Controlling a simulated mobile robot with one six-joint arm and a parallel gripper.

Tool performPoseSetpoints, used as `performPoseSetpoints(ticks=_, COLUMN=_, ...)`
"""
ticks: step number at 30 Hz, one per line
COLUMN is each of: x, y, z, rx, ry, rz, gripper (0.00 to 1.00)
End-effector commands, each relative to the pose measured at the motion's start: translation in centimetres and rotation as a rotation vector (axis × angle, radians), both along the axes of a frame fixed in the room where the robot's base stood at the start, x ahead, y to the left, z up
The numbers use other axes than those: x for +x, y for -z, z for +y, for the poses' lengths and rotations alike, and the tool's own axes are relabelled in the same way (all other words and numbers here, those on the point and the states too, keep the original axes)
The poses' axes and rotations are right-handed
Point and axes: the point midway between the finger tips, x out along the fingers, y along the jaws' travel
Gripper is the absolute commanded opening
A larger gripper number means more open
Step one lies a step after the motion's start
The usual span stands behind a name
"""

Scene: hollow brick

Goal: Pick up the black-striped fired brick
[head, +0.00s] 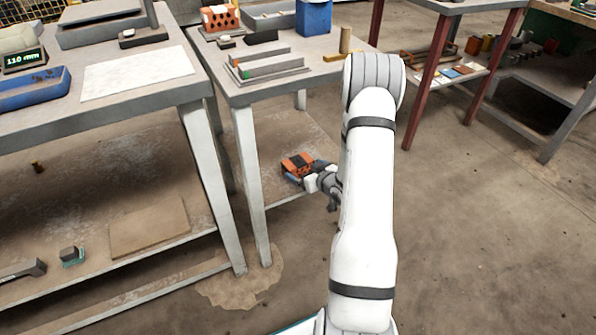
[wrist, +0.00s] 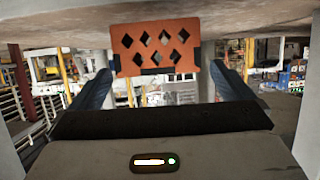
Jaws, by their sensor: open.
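The black-striped fired brick (head: 297,164) is orange with dark bands and sits on the lower shelf of the middle table. In the wrist view its orange end face with several diamond-shaped holes (wrist: 155,48) shows, with black patches at its lower corners. My gripper (head: 305,176) is at the brick, coming in from the right and front. Its two bluish fingers (wrist: 160,72) are apart, one towards each side of the brick. The gap on the right looks wider than on the left. I cannot tell whether either finger touches it.
The tabletop (head: 215,75) stands above the shelf, with a table leg (head: 250,185) left of the brick. The floor (head: 480,220) at right is clear.

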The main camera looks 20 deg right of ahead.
Motion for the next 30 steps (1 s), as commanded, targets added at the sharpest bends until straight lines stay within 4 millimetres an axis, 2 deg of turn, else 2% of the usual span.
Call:
performPoseSetpoints(ticks=3, x=1.7, y=1.0, z=0.3, rx=-0.001, ry=-0.001, rz=0.0, gripper=1.0)
performPoseSetpoints(ticks=11, x=3.6, y=2.0, z=0.4, rx=0.0, ry=0.001, rz=0.001, gripper=1.0)
performPoseSetpoints(ticks=15, x=5.5, y=3.3, z=0.5, rx=-0.001, ry=0.001, rz=0.0, gripper=1.0)
performPoseSetpoints(ticks=19, x=7.0, y=3.6, z=0.6, rx=-0.002, ry=0.001, rz=0.0, gripper=1.0)
performPoseSetpoints(ticks=28, x=7.4, y=3.6, z=0.6, rx=0.0, ry=0.004, rz=0.002, gripper=1.0)
performPoseSetpoints(ticks=30, x=7.4, y=3.6, z=0.6, rx=0.0, ry=0.004, rz=0.002, gripper=0.95)
